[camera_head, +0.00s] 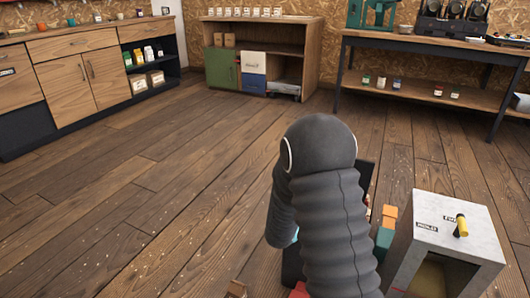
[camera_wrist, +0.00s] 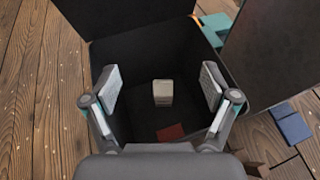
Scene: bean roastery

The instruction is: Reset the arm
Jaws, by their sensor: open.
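In the head view my arm (camera_head: 325,200) rises in the lower middle, and its end is hidden behind its own links. In the wrist view my gripper (camera_wrist: 160,88) is open, its two fingers spread wide with nothing between them. It is over a dark open box (camera_wrist: 205,52). Inside the box a small pale grey block (camera_wrist: 162,93) lies near the middle. A flat dark red piece (camera_wrist: 172,132) lies nearer the gripper's base. I cannot tell how far the fingers are from the box floor.
A pale box (camera_head: 455,215) with a yellow-handled item (camera_head: 461,226) stands close right of my arm. A blue block (camera_wrist: 292,127) lies on the floor beside the dark box. Cabinets (camera_head: 85,70), a shelf unit (camera_head: 262,48) and a workbench (camera_head: 430,47) line the walls. The floor at left is clear.

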